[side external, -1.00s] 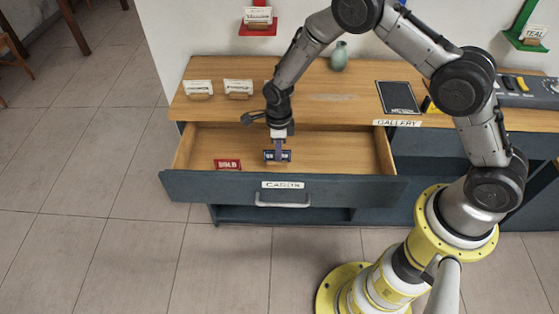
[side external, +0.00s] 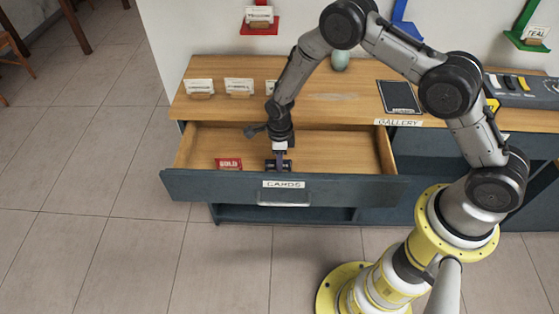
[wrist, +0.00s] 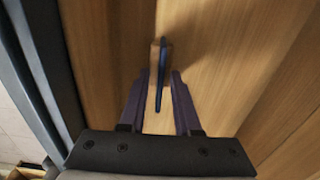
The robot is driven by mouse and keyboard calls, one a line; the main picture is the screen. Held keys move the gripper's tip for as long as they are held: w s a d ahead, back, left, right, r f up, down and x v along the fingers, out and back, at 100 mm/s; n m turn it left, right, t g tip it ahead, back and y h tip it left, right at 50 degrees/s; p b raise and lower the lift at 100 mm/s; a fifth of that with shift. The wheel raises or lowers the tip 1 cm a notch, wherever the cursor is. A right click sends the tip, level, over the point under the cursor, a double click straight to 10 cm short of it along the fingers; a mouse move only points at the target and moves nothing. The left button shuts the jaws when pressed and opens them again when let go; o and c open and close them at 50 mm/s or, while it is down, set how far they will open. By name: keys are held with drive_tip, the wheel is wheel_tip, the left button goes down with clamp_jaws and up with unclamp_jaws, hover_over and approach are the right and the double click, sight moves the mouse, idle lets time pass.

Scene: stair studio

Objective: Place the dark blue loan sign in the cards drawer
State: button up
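The dark blue loan sign (side external: 278,164) is inside the open cards drawer (side external: 230,187), low near the drawer floor and close behind its front panel. In the wrist view the sign (wrist: 162,75) shows edge-on as a thin blue panel with a wooden edge. My gripper (side external: 279,158) reaches down into the drawer over the sign. In the wrist view its two dark purple fingers (wrist: 161,80) stand on either side of the sign, with a narrow gap showing, so it looks open. I cannot tell whether the sign's base fully touches the floor.
A red sold sign (side external: 229,164) lies in the drawer left of my gripper. White cards on wooden holders (side external: 200,87) stand on the counter (side external: 330,98) behind. A black panel (side external: 399,97) lies at the counter's right. The drawer's right half is clear.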

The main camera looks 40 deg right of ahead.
drive_tip(key=shift+r, duration=0.15)
wheel_tip(320, 180, up, 12)
idle(0.7)
drive_tip(key=s+d+r+n+t, duration=0.15)
drive_tip(key=s+r+n, duration=0.4)
drive_tip(key=r, duration=0.55)
drive_tip(key=s+d+r+n+t, duration=0.1)
drive_tip(key=s+d+r+n, duration=0.2)
drive_tip(key=s+r+n, duration=0.5)
drive_tip(key=s+d+r+n+t, duration=0.1)
drive_tip(key=s+r+n, duration=0.2)
drive_tip(key=s+n, duration=0.3)
drive_tip(key=s+d+r+n+t, duration=0.2)
drive_tip(key=s+r+n, duration=0.2)
drive_tip(key=s+n, duration=0.3)
drive_tip(key=s, duration=0.2)
drive_tip(key=shift+s+r, duration=0.15)
drive_tip(key=shift+s, duration=0.25)
